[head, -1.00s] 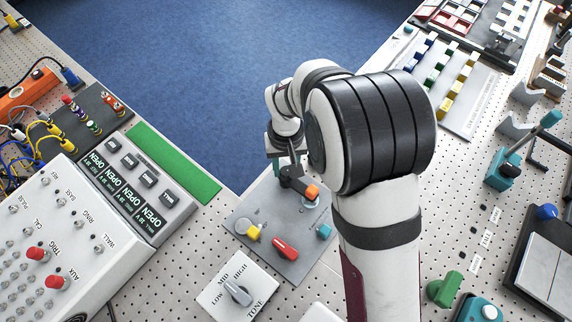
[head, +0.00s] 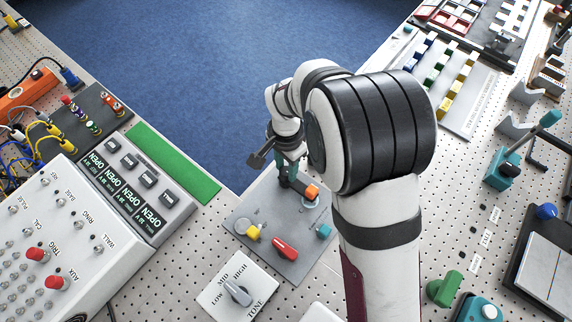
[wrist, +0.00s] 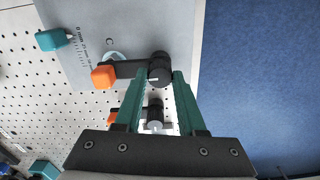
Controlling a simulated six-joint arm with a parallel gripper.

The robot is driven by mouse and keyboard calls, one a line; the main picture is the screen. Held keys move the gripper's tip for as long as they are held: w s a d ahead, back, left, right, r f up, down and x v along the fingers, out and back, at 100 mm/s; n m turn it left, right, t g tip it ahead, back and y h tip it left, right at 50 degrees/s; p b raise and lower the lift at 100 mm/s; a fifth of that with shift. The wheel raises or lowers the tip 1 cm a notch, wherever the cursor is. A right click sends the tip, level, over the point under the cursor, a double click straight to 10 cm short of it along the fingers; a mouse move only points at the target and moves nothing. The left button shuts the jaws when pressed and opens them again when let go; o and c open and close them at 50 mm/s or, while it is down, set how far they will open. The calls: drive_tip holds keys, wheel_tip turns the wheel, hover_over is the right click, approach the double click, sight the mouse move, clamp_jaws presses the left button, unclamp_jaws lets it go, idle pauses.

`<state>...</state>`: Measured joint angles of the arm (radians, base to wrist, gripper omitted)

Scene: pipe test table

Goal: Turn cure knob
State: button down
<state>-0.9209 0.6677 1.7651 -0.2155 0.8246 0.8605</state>
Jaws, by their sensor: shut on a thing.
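A black lever with an orange end block (head: 312,190) stands on the grey plate (head: 262,212); I cannot read a "cure" label on it. In the wrist view the orange block (wrist: 104,77) points left from a round black hub (wrist: 160,70). My gripper (wrist: 164,78) has green fingers shut on that hub, one tip on each side. In the head view my gripper (head: 284,178) reaches down over the far part of the plate, at the lever's hub end. My arm hides part of the plate's right side.
The same plate carries a red handle (head: 285,247), a yellow knob (head: 253,232) and a teal block (head: 323,231). A TONE dial (head: 238,293) stands nearer, and a switch box (head: 60,240) stands left. Blue floor (head: 230,80) lies beyond the table edge.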

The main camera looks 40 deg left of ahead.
drive_tip(key=m, duration=0.4)
drive_tip(key=shift+m, duration=0.3)
drive_tip(key=m, duration=0.3)
drive_tip(key=shift+m, duration=0.3)
drive_tip(key=m, duration=0.4)
drive_tip(key=shift+m, duration=2.1)
drive_tip(key=c, duration=0.5)
unclamp_jaws()
